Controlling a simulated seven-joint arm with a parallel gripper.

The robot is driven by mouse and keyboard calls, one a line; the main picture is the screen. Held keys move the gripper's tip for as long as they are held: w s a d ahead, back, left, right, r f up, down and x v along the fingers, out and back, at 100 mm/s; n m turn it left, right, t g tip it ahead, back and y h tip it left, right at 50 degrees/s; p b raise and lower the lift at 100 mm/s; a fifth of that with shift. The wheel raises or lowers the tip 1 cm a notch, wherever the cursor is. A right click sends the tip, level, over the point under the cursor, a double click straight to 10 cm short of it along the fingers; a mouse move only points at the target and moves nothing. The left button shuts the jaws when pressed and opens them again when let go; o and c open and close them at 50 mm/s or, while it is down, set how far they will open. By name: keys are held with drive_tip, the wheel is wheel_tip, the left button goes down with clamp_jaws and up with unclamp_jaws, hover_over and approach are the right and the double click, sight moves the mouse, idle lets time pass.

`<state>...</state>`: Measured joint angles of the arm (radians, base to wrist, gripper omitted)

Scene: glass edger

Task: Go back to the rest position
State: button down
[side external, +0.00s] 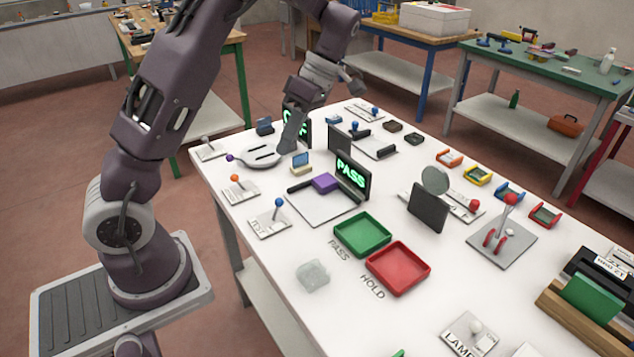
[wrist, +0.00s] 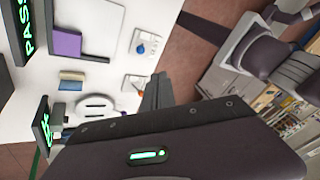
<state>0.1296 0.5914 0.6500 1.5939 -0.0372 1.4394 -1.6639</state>
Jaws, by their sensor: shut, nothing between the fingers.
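My gripper (side external: 288,147) is at the far left part of the white table (side external: 300,250), pointing down beside a white round plate with two slots (side external: 262,154). From the side I cannot tell whether the fingertips touch the plate. In the wrist view my gripper (wrist: 158,88) shows its fingers together with nothing held, and the slotted plate (wrist: 96,107) lies beside them. My arm reaches over the table from its base at the left.
A lit display (side external: 297,121) stands close behind my gripper, partly hidden.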

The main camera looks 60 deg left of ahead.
drive_tip(key=s+d+r+m+t+h, duration=0.2)
drive_tip(key=s+d+r+m+t, duration=0.55)
drive_tip(key=m, duration=0.55)
drive_tip(key=s+d+r+m+t, duration=0.1)
drive_tip(key=s+d+m+t, duration=0.2)
drive_tip(key=s+d+m, duration=0.4)
drive_tip(key=s+m, duration=0.1)
drive_tip(key=m, duration=0.4)
drive_tip(key=shift+s+y, duration=0.3)
drive_tip(key=shift+y, duration=0.1)
drive_tip(key=shift+a+r+t, duration=0.1)
drive_tip(key=shift+t, duration=0.15)
